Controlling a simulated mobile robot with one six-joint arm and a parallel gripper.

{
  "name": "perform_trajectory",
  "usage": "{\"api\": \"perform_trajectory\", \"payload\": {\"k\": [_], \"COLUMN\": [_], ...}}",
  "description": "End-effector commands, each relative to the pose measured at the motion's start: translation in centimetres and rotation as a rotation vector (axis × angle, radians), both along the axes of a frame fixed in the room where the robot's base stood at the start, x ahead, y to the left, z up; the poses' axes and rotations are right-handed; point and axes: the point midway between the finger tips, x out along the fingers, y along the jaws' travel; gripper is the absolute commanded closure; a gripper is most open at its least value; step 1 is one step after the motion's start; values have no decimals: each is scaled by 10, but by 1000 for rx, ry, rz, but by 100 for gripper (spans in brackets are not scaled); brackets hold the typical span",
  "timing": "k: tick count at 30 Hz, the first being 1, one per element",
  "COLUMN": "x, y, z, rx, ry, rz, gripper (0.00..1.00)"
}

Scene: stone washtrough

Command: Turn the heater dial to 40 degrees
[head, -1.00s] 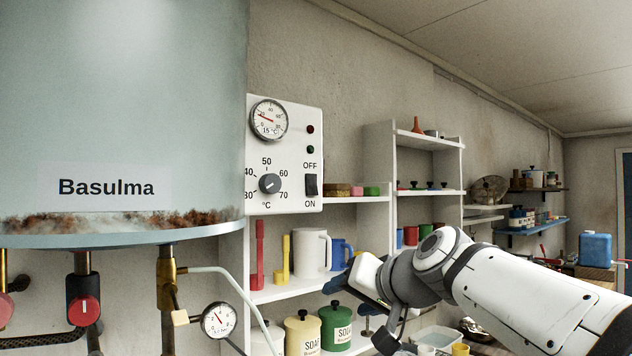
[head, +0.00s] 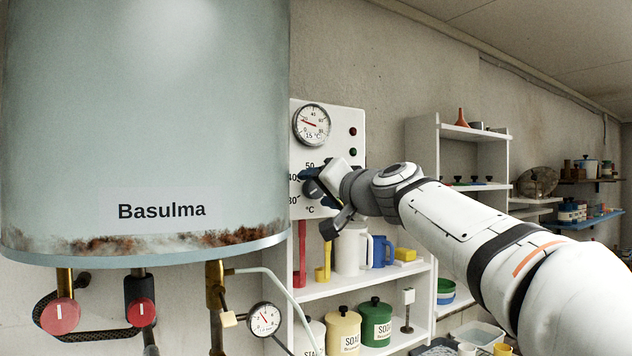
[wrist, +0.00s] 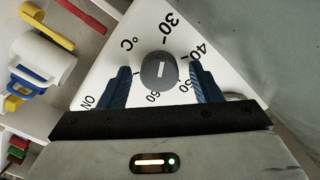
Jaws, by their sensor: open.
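The heater dial (wrist: 158,71) is a round dark grey knob with a white mark, seen in the wrist view on a white panel (head: 335,112). The printed scale shows 30, 40, 50 and 60 around it. The round thermometer (head: 312,125) above reads low.
The large pale Basulma tank (head: 140,120) stands close on the left, with red-knobbed valves (head: 60,316) and a pressure gauge (head: 264,319) below. Shelves under the panel hold a white jug (head: 351,252) and a green tin (head: 375,322).

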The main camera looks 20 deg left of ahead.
Motion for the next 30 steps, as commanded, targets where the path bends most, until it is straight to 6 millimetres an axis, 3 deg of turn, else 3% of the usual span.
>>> {"api": "perform_trajectory", "payload": {"k": [9, 25, 26, 30], "x": [2, 2, 3, 2], "y": [2, 1, 16, 4], "z": [0, 0, -1, 0], "rx": [1, 0, -1, 5], "ry": [0, 0, -1, 5], "rz": [-1, -1, 1, -1], "gripper": [43, 86, 87, 87]}}
